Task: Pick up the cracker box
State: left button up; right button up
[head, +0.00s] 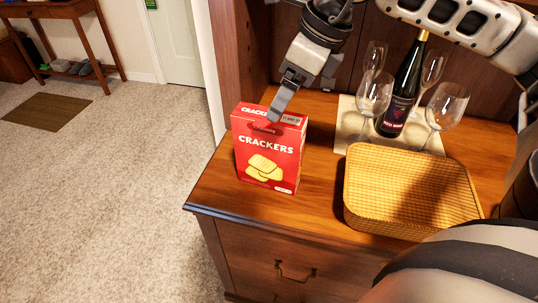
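The red cracker box (268,156) stands upright on the left part of the wooden hutch counter, its front with the word CRACKERS and the yellow cracker picture facing me. My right gripper (278,106) comes down from above, its arm entering from the right. Its grey fingertip overlaps the box's top in the picture, and a small dark shadow falls on the box front below it. The fingers are seen nearly edge-on, so I cannot tell their gap or whether they touch the box. My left gripper is out of view.
A wicker basket (408,192) sits right of the box. Behind it, a dark wine bottle (404,92) and several glasses (372,94) stand on a pale mat (350,124). The counter's left edge is close to the box. Carpeted floor (110,190) lies open at left.

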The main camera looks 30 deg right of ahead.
jog(key=x, duration=0.5)
jog(key=shift+w+a+p, duration=0.2)
jog(key=shift+w+p, duration=0.1)
jog(key=c, duration=1.5)
jog(key=shift+c, duration=0.5)
jog(key=shift+r, duration=0.15)
